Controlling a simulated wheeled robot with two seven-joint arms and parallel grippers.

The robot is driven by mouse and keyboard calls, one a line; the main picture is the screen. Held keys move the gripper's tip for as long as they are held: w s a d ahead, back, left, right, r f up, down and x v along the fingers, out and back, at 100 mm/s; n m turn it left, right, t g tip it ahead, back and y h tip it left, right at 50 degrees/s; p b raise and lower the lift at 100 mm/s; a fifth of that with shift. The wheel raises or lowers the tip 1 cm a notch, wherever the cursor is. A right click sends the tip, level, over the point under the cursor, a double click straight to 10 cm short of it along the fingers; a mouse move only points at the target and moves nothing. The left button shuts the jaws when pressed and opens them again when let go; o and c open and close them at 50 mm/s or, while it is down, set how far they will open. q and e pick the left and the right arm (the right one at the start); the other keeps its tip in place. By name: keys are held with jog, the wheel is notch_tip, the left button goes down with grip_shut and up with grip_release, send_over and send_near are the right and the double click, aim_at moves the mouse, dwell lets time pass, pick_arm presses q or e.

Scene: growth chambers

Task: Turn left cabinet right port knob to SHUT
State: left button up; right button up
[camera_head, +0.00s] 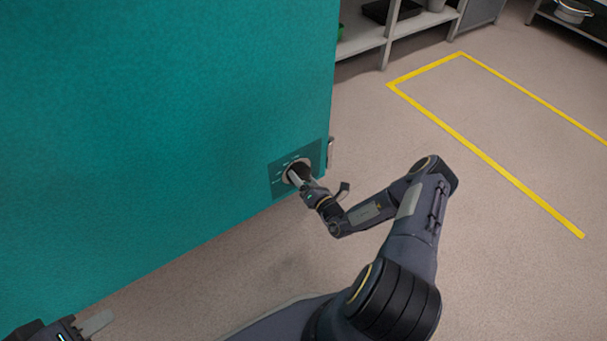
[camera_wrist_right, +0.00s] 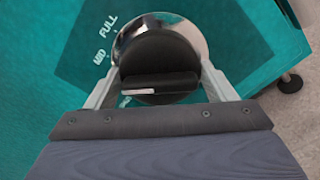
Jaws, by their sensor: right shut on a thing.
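The port knob (camera_wrist_right: 160,58) is a round black dial with a raised grip bar and a white pointer mark, set in a chrome ring (camera_wrist_right: 198,40). In the right wrist view the bar lies almost level, its white mark at the left, below the MID print. A further print there is mostly hidden; FULL is higher up. In the head view the knob (camera_head: 299,168) sits low on the teal cabinet (camera_head: 190,110), near its right edge. My right gripper (camera_wrist_right: 160,80) is shut on the knob, a finger at each side. My left gripper (camera_head: 88,326) is at the bottom left, partly cut off; its jaws are unclear.
A darker teal panel (camera_head: 279,184) surrounds the knob. A small metal handle or hinge (camera_head: 330,152) stands out at the cabinet's edge. Shelves (camera_head: 365,40) stand behind. The floor (camera_head: 480,230) to the right is clear, with a yellow outline (camera_head: 480,150).

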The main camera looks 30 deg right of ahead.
jog(key=n+p, duration=0.2)
jog(key=n, duration=0.2)
jog(key=shift+r+n+p, duration=0.1)
jog(key=shift+n+p, duration=0.2)
jog(key=shift+p, duration=0.1)
jog(key=n+p, duration=0.2)
jog(key=n, duration=0.2)
jog(key=shift+n, duration=0.4)
jog(key=o, duration=0.7)
jog(key=shift+o, duration=0.2)
jog(key=s+p, duration=0.2)
jog(key=s, duration=0.5)
jog(key=shift+s+d, duration=0.3)
jog(key=shift+s, duration=0.1)
